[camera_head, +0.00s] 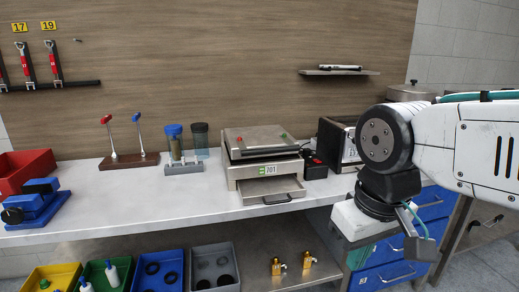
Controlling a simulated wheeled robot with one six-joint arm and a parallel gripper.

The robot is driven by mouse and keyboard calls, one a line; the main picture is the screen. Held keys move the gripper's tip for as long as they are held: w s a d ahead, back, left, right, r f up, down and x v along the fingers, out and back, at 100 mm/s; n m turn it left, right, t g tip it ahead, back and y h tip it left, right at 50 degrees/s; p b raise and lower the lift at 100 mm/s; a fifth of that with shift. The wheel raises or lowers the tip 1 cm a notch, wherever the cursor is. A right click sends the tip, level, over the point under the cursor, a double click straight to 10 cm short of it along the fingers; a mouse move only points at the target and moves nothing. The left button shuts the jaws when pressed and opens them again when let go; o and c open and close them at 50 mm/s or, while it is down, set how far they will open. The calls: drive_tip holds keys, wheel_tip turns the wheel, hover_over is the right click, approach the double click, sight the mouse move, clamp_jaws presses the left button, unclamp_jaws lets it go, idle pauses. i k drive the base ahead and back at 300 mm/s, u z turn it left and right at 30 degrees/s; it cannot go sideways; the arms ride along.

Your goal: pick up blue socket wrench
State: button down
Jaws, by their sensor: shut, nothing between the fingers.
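The blue socket wrench (138,127) has a blue handle at the top and a thin metal shaft. It stands upright in a dark brown wooden stand (122,163) on the left half of the white worktop. A similar wrench with a red handle (107,125) stands to its left in the same stand. My gripper (352,220) shows as a white housing at the right, in front of the worktop's right end and well away from the wrench. It is shut and empty. Its fingertips are not clearly visible.
The worktop front is clear.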

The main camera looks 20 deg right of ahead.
sight(135, 118)
drive_tip(key=k, duration=0.6)
drive_tip(key=u, duration=0.3)
drive_tip(key=i, duration=1.45)
drive_tip(key=z, duration=0.5)
drive_tip(key=k, duration=1.15)
drive_tip(key=u, duration=1)
drive_tip(key=i, duration=0.7)
drive_tip(key=u, duration=0.5)
